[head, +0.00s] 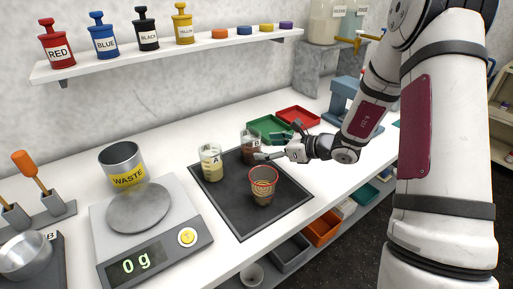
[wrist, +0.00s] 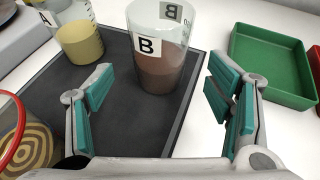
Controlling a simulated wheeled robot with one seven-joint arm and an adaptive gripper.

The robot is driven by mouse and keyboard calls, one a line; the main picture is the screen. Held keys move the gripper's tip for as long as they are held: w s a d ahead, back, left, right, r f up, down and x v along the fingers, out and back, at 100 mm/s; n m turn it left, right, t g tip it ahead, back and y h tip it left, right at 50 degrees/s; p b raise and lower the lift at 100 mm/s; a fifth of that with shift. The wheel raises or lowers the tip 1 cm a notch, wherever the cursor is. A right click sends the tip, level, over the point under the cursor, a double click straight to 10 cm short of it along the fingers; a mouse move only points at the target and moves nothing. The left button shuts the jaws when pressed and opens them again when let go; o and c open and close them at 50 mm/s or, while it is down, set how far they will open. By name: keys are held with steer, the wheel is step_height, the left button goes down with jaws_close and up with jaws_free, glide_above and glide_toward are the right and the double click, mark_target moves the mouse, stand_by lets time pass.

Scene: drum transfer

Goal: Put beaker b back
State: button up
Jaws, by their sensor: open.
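Beaker b (wrist: 160,75) is a clear glass with brown contents and a white B label, upright on the black mat (wrist: 113,120). It also shows in the head view (head: 249,146), partly behind my gripper. My gripper (head: 272,145) is open and empty. In the wrist view its teal-padded fingers (wrist: 158,108) stand apart, with beaker b just beyond and between them; contact cannot be seen. Beaker A (head: 211,163), with yellowish contents, stands upright on the mat left of beaker b. A patterned cup with a red rim (head: 263,186) stands on the mat nearer the front.
A green tray (head: 268,130) and a red tray (head: 298,118) lie behind the mat. A scale (head: 110,248) reading 0 g and a waste can (head: 122,163) stand to the left. A wall shelf (head: 120,62) holds labelled bottles.

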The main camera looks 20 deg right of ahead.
steer(key=v, duration=0.4)
steer(key=shift+s+d+r, duration=0.15)
steer(key=shift+s, duration=0.05)
steer(key=s+a+r+n+g, duration=0.4)
steer(key=s+a+r+n, duration=0.25)
steer(key=s+n, duration=0.2)
steer(key=s+a+r+n+g, duration=0.4)
steer(key=s+a+r+n, duration=0.25)
steer(key=s, duration=0.25)
steer(key=s+d+r+n+h, duration=0.1)
steer(key=s+d+n+h, duration=0.2)
steer(key=s+n, duration=0.3)
steer(key=s+d+r+n+t+h, duration=0.1)
steer(key=s+d+r+n+h, duration=0.1)
steer(key=s+n+h, duration=0.3)
steer(key=s+d+n, duration=0.1)
steer(key=s, duration=0.3)
steer(key=shift+s+d+n+t+h, duration=0.25)
steer(key=shift+n+t+h, duration=0.05)
steer(key=shift+n+h, duration=0.1)
steer(key=shift+r, duration=0.1)
